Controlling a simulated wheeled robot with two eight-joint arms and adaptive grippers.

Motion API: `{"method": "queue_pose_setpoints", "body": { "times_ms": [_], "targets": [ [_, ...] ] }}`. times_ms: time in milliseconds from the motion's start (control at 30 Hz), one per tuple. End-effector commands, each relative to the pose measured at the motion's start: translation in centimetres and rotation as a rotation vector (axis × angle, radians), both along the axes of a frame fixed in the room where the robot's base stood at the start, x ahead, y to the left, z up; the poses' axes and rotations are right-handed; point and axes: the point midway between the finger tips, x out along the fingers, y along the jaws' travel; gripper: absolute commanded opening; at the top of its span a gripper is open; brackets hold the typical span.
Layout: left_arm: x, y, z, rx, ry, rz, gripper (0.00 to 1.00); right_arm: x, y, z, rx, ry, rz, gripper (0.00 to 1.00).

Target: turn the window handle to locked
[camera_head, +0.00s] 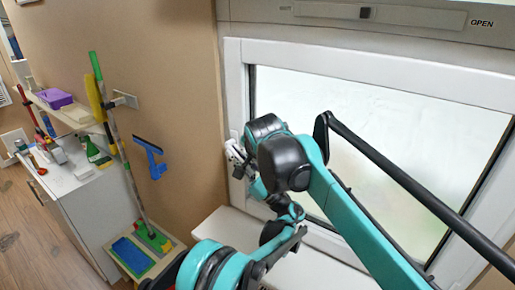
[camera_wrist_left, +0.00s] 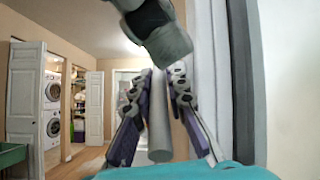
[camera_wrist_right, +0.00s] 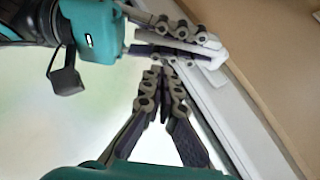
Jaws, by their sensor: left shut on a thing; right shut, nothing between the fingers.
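The window handle is a pale grey bar (camera_wrist_left: 160,130) between the fingers of my left gripper (camera_wrist_left: 158,78) in the left wrist view. In the head view, my left gripper (camera_head: 237,154) is at the left side of the white window frame (camera_head: 236,85), where it largely covers the handle. The right wrist view shows my left gripper (camera_wrist_right: 190,42) closed around a white part of the handle (camera_wrist_right: 212,54) beside the frame. My right gripper (camera_wrist_right: 163,68) is shut and empty, its tips just short of the left gripper's fingers. The head view does not show the right fingers clearly.
A label strip (camera_head: 380,13) with a slider and the word OPEN is above the window. A white sill (camera_head: 235,232) runs below it. At left, a blue squeegee (camera_head: 151,158) hangs on the wall, near brooms and a white cabinet (camera_head: 92,195). My arms cross before the pane.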

Motion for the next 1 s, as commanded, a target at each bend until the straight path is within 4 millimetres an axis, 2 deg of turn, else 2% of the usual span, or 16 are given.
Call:
{"method": "queue_pose_setpoints", "body": {
  "times_ms": [200, 633, 833, 1000],
  "targets": [
    [0.1, -0.1, 0.0, 0.0, 0.003, -0.004, 0.0, 0.3, 1.5, -1.8, -0.001, 0.001, 0.002, 0.0],
    [0.1, -0.1, 0.0, 0.0, 0.003, -0.004, 0.0, 0.4, 1.7, -2.2, 0.001, 0.0, 0.001, 0.0],
    [0.1, -0.1, 0.0, 0.001, 0.003, -0.004, 0.0, 0.6, 2.2, -3.3, 0.047, -0.033, 0.001, 0.0],
    [0.0, -0.2, 0.0, 0.002, 0.001, -0.004, 0.0, 0.6, 2.3, -3.4, 0.05, -0.033, 0.001, 0.0]
  ]
}}
